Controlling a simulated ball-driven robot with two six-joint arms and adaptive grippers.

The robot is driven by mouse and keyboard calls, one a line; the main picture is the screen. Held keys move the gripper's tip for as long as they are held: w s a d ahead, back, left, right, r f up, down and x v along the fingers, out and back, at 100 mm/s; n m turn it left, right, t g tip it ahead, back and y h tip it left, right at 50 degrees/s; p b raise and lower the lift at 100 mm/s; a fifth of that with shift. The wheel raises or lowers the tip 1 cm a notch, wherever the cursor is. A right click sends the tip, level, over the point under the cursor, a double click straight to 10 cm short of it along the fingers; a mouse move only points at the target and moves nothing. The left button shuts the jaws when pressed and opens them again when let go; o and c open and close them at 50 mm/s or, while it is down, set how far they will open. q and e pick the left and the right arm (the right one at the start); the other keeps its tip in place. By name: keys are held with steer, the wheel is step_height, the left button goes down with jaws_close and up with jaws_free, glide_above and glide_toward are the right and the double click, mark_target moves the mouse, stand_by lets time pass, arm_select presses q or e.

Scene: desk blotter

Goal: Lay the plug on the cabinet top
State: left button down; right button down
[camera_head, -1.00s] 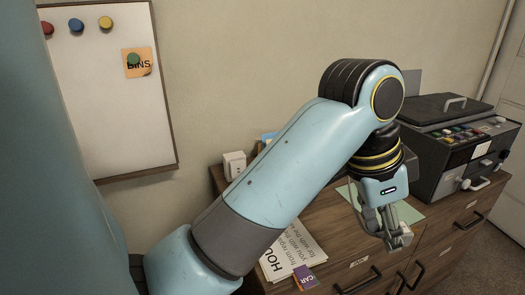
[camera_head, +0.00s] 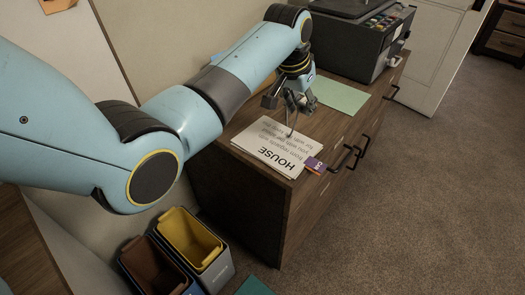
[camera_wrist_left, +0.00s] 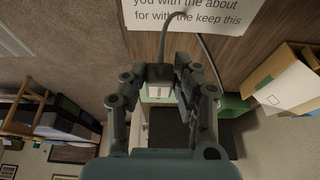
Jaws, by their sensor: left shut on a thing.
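My left gripper (camera_head: 297,103) is over the wooden cabinet top (camera_head: 328,128), near the printed papers. In the left wrist view its two fingers (camera_wrist_left: 162,78) are shut on the plug (camera_wrist_left: 159,72), a small grey block between the fingertips. A dark cord runs from the plug; in the head view its thin line hangs over the papers (camera_head: 275,147). The plug itself is mostly hidden by the fingers in the head view. I cannot tell whether it touches the cabinet top. My right gripper is not in view.
A green sheet (camera_head: 340,95) lies behind the gripper, with a dark printer (camera_head: 345,33) beyond it. A purple card (camera_head: 316,165) lies at the front edge of the top. Bins with yellow (camera_head: 189,237) and brown (camera_head: 153,266) liners stand on the floor. Bare wood shows between papers and sheet.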

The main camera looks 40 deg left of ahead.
arm_select(q)
glide_above(263, 155)
steer(key=s, duration=0.1)
step_height(263, 155, down, 6)
steer(key=shift+f+p, duration=0.1)
steer(key=shift+p, duration=0.3)
steer(key=shift+s+a+f, duration=0.1)
steer(key=shift+s, duration=0.05)
step_height(263, 155, down, 4)
steer(key=shift+r+b, duration=0.15)
steer(key=shift+b, duration=0.25)
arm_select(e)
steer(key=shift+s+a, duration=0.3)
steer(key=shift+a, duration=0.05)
arm_select(q)
steer(key=shift+f, duration=0.25)
steer(key=c, duration=1)
jaws_free()
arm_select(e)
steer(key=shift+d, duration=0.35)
